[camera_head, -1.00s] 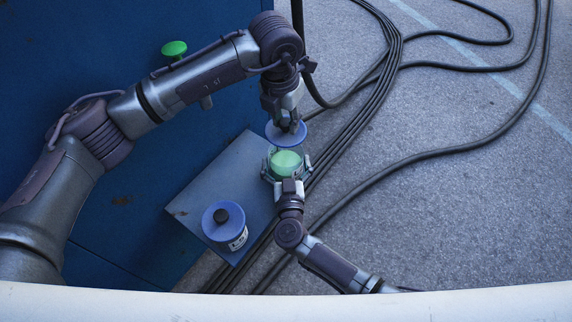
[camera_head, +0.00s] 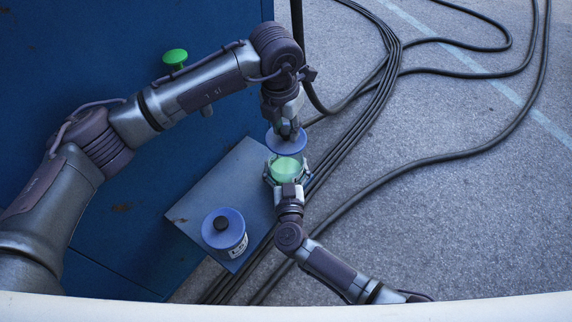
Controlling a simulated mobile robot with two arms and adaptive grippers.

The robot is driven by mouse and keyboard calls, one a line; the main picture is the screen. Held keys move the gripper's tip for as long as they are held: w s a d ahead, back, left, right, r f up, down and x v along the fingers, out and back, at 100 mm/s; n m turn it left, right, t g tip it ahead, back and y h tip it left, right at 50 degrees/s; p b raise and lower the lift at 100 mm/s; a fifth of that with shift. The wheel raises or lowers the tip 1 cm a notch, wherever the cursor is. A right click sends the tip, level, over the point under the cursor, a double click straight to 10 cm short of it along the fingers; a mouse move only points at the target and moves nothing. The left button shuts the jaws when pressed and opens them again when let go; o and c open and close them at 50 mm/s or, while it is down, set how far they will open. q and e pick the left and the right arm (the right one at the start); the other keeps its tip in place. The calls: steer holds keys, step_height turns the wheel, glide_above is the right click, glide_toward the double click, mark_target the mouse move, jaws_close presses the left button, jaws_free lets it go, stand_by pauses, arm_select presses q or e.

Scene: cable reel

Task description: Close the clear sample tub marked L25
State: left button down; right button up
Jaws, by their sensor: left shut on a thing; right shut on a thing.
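A clear tub (camera_head: 286,170) with light green contents is at the right edge of the grey-blue platform. My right gripper (camera_head: 286,181) comes up from below and is shut around it. My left gripper (camera_head: 287,131) is shut on a blue lid (camera_head: 286,146), just above the tub in the picture. The lid's near edge meets or overlaps the tub's far rim; I cannot tell whether they touch. The green contents still show, uncovered. No label is readable on this tub.
A second tub (camera_head: 238,248) with a blue lid and dark knob stands on the platform (camera_head: 195,210); its label is too small to read surely. A green knob (camera_head: 175,57) is on the blue cabinet (camera_head: 60,40). Black cables (camera_head: 440,152) cross the grey ground.

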mark_target(286, 140)
arm_select(q)
steer(key=shift+f, duration=2.3)
steer(key=shift+f, duration=0.1)
steer(key=shift+f, duration=0.8)
steer(key=shift+f, duration=0.6)
steer(key=c, duration=0.8)
jaws_free()
steer(key=shift+o, duration=0.2)
step_height(286, 140, up, 10)
